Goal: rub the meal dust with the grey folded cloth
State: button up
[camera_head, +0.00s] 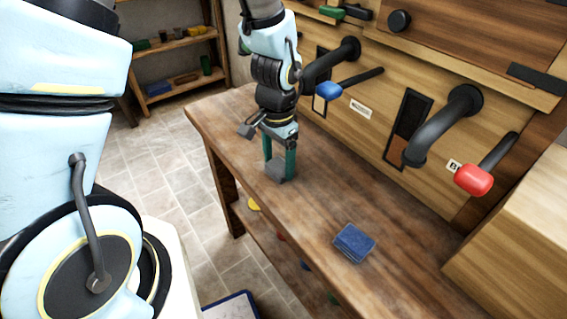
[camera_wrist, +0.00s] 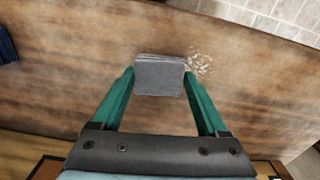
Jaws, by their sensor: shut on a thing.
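The grey folded cloth (camera_wrist: 159,76) is between the green fingers of my gripper (camera_wrist: 158,84) in the wrist view. My gripper is shut on it. In the head view my gripper (camera_head: 280,164) points down at the wooden table, with the grey cloth (camera_head: 279,171) at its fingertips, at or just above the tabletop. The meal dust (camera_wrist: 200,62) is a pale speckled patch on the table, just right of the cloth in the wrist view. I cannot tell whether the cloth covers part of it. The dust is not visible in the head view.
A blue folded cloth or pad (camera_head: 354,243) lies on the wooden table (camera_head: 310,215) toward the front. Behind the table, a wooden panel carries black pipes, a blue-tipped lever (camera_head: 328,91) and a red-tipped lever (camera_head: 473,180). Shelves (camera_head: 172,50) stand at the back left.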

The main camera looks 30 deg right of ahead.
jog(key=shift+w+a+r+p, duration=0.1)
jog(key=shift+w+a+p, duration=0.15)
jog(key=shift+w, duration=0.55)
jog(key=shift+w+a+p, duration=0.15)
jog(key=shift+w+p, duration=0.2)
jog(key=shift+w, duration=0.45)
jog(key=shift+w+a+f+p, duration=0.1)
jog(key=shift+w+a+p, duration=0.1)
jog(key=shift+w, duration=0.8)
jog(key=shift+w+a+f+p, duration=0.1)
jog(key=shift+w+a+p, duration=0.1)
jog(key=shift+w, duration=0.75)
notch_tip(320, 180, up, 6)
jog(key=p, duration=0.5)
jog(key=shift+r, duration=0.15)
jog(key=shift+r+p, duration=1.3)
jog(key=shift+r, duration=0.05)
